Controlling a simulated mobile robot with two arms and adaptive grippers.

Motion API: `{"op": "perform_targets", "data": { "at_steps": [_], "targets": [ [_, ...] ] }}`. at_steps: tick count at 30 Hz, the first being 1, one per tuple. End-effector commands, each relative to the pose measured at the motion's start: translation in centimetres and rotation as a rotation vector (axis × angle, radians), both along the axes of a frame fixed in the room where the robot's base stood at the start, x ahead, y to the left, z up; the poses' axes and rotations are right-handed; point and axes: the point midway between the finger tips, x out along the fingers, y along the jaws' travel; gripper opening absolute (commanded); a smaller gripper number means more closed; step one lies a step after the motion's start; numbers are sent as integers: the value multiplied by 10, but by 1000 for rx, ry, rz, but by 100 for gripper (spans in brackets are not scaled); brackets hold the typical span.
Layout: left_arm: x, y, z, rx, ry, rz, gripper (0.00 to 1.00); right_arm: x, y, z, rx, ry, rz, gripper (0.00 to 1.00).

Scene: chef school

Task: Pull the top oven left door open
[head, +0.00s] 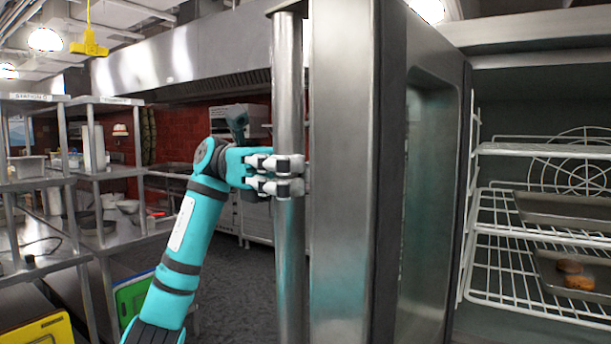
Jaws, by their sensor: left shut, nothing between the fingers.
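The top oven's left door (342,180) stands swung open in the middle of the head view, seen nearly edge-on, with its window side facing right. Its long vertical handle (288,90) runs down the door's left edge. My left gripper (300,176) is at the handle at mid height, its fingers shut and lying across the front of the bar with nothing between them. I cannot tell whether the fingers touch the bar. The oven's inside (540,110) is exposed on the right. My right gripper is not in view.
Wire racks (500,290) inside the oven hold trays (570,212), one with a small brown baked item (572,270). Metal shelving (100,172) with bowls and pans stands at the left. Grey floor (225,295) shows behind my left arm.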

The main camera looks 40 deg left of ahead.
Motion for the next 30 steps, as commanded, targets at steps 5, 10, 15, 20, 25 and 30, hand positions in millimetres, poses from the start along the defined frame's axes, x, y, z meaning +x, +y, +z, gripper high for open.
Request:
{"op": "perform_targets", "data": {
  "at_steps": [5,10,15,20,25,30],
  "targets": [
    [0,4,5,-16,-3,10,0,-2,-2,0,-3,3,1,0],
    [0,5,6,-18,-2,12,0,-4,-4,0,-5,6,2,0],
    [1,5,6,-18,-3,13,6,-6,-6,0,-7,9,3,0],
    [0,4,5,-14,-2,10,27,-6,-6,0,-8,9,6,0],
    [0,3,4,-11,-1,8,49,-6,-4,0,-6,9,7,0],
    [1,3,3,-9,-2,7,59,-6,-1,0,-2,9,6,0]
  ]
}}
